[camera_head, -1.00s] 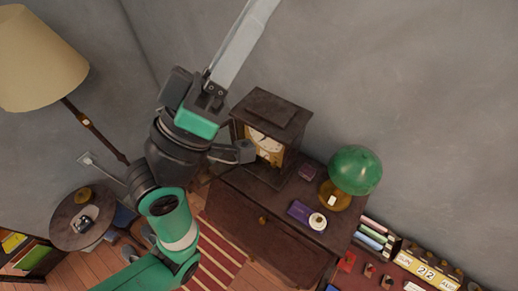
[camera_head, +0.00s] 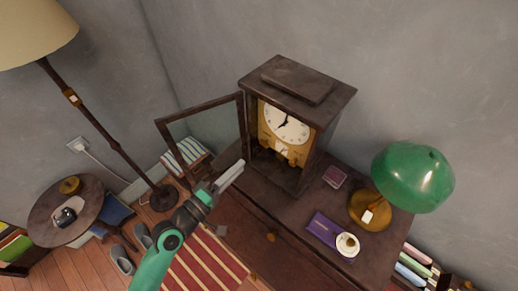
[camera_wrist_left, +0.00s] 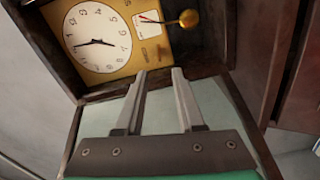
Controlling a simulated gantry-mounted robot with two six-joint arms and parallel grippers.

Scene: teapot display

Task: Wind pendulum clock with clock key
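The pendulum clock (camera_head: 322,137) is a dark wooden case standing on the cabinet. Its glass door (camera_head: 201,122) is swung open to the left, baring the white dial (camera_head: 287,124) and gold face plate. In the left wrist view the dial (camera_wrist_left: 97,37) shows close up, with a round golden piece (camera_wrist_left: 188,18) beside it. My left gripper (camera_head: 237,170) is low in front of the clock, near the door's bottom corner. Its fingers (camera_wrist_left: 159,73) are apart with nothing between them. I cannot make out a clock key. My right gripper is not in view.
On the cabinet top (camera_head: 296,211), right of the clock, are a small purple box (camera_head: 335,177), a purple booklet (camera_head: 322,229), a white cup (camera_head: 347,244) and a green lamp (camera_head: 412,178). A floor lamp and small round table (camera_head: 85,220) stand at left.

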